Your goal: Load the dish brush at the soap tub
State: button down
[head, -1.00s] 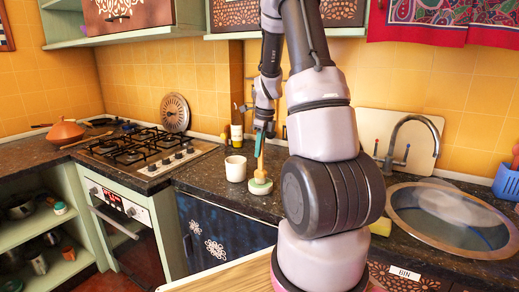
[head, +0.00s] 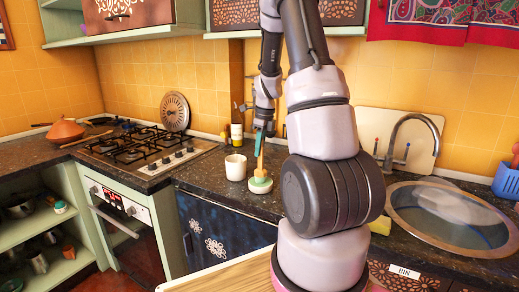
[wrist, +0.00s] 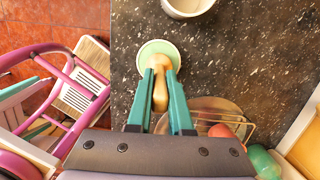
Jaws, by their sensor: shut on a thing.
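The dish brush (head: 260,163) is held nearly upright by its pale wooden handle, which also shows in the wrist view (wrist: 160,92). My gripper (head: 265,132) is shut on the upper part of the handle. In the wrist view its teal fingers (wrist: 160,82) stand on both sides of the handle. The brush's head is down at the soap tub (head: 260,190), a low round pale tub with a green top, which also shows in the wrist view (wrist: 147,52). The brush's bristles are hidden, and how deep they sit in the soap I cannot tell.
A white mug (head: 235,167) stands just left of the tub. Small bottles (head: 237,133) stand behind it by the tiled wall. The gas hob (head: 150,148) is at the left and the sink (head: 450,225) at the right. A yellow sponge (head: 381,226) lies near the sink.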

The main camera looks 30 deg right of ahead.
jog(key=shift+r, duration=3.45)
